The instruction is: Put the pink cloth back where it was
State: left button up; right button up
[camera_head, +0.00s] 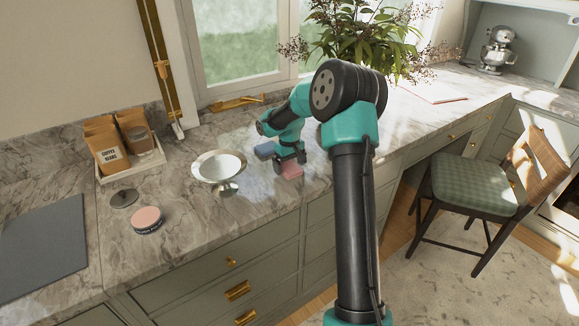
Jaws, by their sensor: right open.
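The pink cloth (292,171) lies as a small folded block on the marble counter, near its front edge. My right gripper (288,164) is directly above it, pointing down, open, with its fingertips close to the cloth; whether they touch it I cannot tell. A blue-grey folded cloth (265,150) lies just behind and left of the pink one, partly hidden by my gripper. My left gripper is not in view.
A silver footed bowl (219,168) stands left of the gripper. A round tin with a pink top (147,219), a dark disc (124,198) and a tray with coffee bags (131,156) are farther left. A leafy plant (365,40) stands behind my arm.

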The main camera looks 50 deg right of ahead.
aim_at(290, 166)
notch_tip(290, 166, up, 12)
jog(key=shift+f, duration=0.2)
